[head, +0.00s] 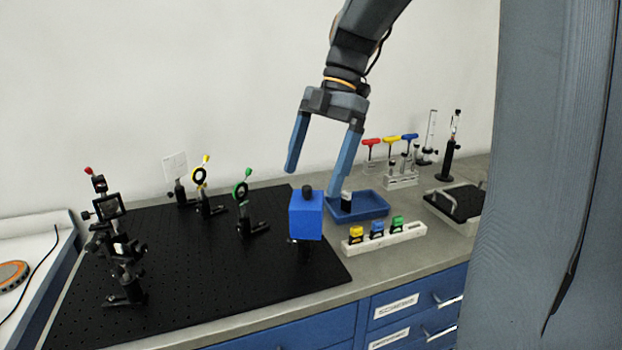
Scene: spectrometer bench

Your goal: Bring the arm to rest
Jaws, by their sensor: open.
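My gripper (312,182) hangs from my arm above the right part of the bench with its two blue fingers spread apart. Nothing is between the fingers. The fingers point down, the left one over the back edge of the black breadboard and the right one in front of the blue tray. A blue box (305,216) with a black knob on top stands on a dark post below the gripper. I cannot tell whether the right fingertip touches the tray or anything in it.
The black breadboard (210,290) carries several optic mounts, including a green-ringed one (241,190) and a yellow-ringed one (200,176). A blue tray (368,206) holds a small dark, white-topped item. A white rack (385,240) holds yellow, blue and green pieces. Hex keys (392,140) stand behind.

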